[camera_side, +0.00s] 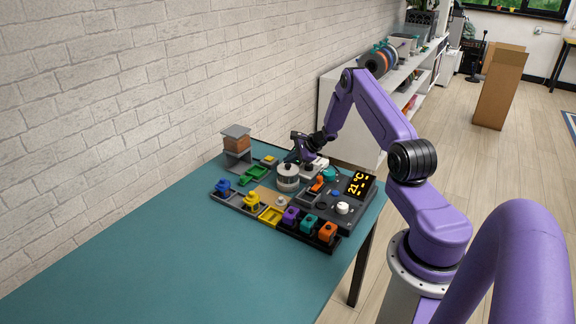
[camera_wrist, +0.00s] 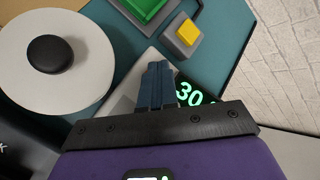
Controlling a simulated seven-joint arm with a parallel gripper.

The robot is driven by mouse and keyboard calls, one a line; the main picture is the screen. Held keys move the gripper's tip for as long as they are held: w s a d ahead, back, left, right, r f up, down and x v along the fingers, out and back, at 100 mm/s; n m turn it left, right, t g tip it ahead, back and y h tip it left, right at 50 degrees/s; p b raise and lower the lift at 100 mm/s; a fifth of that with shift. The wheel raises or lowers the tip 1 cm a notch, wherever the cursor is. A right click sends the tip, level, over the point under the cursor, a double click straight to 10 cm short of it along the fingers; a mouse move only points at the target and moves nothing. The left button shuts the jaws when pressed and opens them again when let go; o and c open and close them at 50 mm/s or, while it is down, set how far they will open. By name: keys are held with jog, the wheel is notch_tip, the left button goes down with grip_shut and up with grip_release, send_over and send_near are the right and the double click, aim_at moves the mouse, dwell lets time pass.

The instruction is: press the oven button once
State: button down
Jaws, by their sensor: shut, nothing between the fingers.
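My gripper (camera_side: 300,158) is low over the far side of the board of gadgets, behind the white round pot. In the wrist view its dark blue fingers (camera_wrist: 157,86) are shut together and hold nothing. They overlap a pale housing and a dark display with green digits (camera_wrist: 189,95). A yellow button (camera_wrist: 187,33) on a grey base lies beyond the fingertips, apart from them in the picture; it also shows in the side view (camera_side: 269,158). No label tells which button is the oven's. The fingers hide part of the display, and fingertip contact cannot be told.
The white pot (camera_side: 288,177) with its dark knob (camera_wrist: 50,54) stands close beside the fingers. A green block (camera_side: 252,175), a grey stand with a brown block (camera_side: 236,142) and a console with an orange display (camera_side: 357,184) are near. The front of the teal table (camera_side: 150,260) is clear.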

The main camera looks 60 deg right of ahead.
jog(key=shift+r, duration=0.8)
jog(key=shift+r, duration=2.5)
